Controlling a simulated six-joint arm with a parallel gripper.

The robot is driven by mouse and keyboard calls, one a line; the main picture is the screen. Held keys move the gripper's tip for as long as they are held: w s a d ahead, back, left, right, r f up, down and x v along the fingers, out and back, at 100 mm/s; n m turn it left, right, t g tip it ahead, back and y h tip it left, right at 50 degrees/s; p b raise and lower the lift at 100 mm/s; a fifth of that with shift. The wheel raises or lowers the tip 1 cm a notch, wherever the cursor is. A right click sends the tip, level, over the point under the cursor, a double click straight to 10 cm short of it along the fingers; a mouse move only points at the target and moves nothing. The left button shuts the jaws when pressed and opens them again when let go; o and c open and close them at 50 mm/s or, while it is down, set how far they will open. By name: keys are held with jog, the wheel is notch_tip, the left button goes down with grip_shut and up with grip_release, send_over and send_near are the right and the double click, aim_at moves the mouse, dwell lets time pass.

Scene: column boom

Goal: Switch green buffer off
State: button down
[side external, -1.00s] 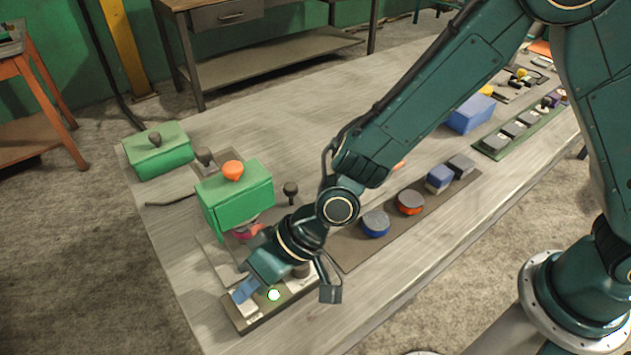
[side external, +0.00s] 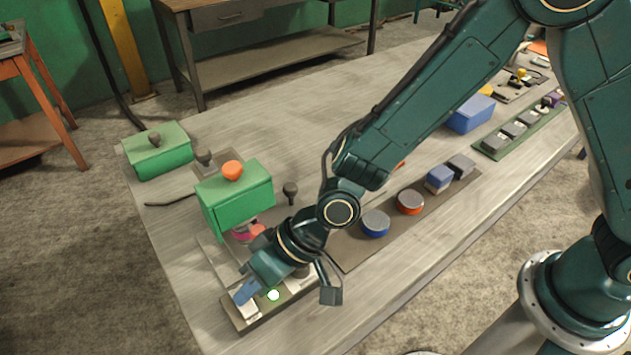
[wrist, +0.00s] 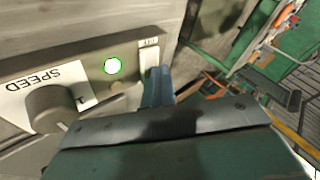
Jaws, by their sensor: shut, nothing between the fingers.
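A green machine (side external: 238,203) with an orange knob on top and a pinkish part below it stands at the left end of the bench. In front of it lies a control panel (side external: 254,322) with a lit, green-rimmed lamp (side external: 273,295). The wrist view shows the lamp (wrist: 112,66) glowing between a SPEED dial (wrist: 52,106) and a pale switch plate (wrist: 149,56). My gripper (side external: 243,294) is shut and empty, its blue fingertips (wrist: 158,85) at the switch plate. They cover part of it, so the switch position and any contact cannot be told.
A second green box (side external: 157,152) with a dark knob stands behind left. A dark strip with round and square blocks (side external: 409,202) lies right of my wrist. A blue box (side external: 471,114) sits farther back. The bench's front edge is close to the panel.

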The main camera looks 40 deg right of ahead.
dwell(0.4)
jog(key=shift+w+r, duration=0.15)
jog(key=shift+r, duration=0.45)
jog(key=shift+w+r, duration=0.2)
jog(key=shift+r, duration=1)
jog(key=shift+w+r, duration=0.15)
jog(key=shift+r, duration=1)
